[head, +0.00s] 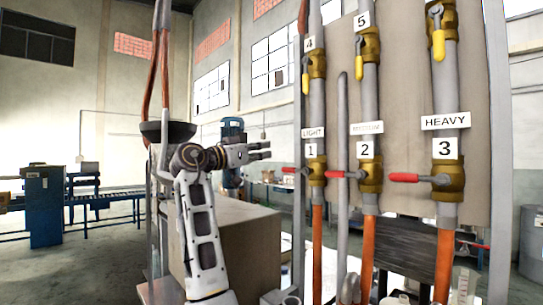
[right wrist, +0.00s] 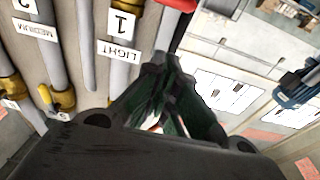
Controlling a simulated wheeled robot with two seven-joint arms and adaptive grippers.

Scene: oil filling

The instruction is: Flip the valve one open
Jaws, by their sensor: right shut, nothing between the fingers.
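Valve one (head: 316,172) is a brass valve on the left grey pipe, beside the label "1" and below the label "LIGHT". Its red handle (head: 292,170) points left, across the pipe. My right gripper (head: 267,150) is left of this handle and slightly higher in the head view, with its fingers pointing right. In the right wrist view the dark fingers (right wrist: 163,62) are shut and empty. A red handle (right wrist: 173,28) shows just beyond their tips there; I cannot tell whether they touch. My left gripper is not in view.
Valve two (head: 370,174) and valve three (head: 447,180) stand to the right, with red handles pointing left. Upper valves with yellow handles (head: 438,45) sit above. A thin grey post (head: 299,100) stands just left of the pipes. A large box (head: 245,245) is below my right gripper.

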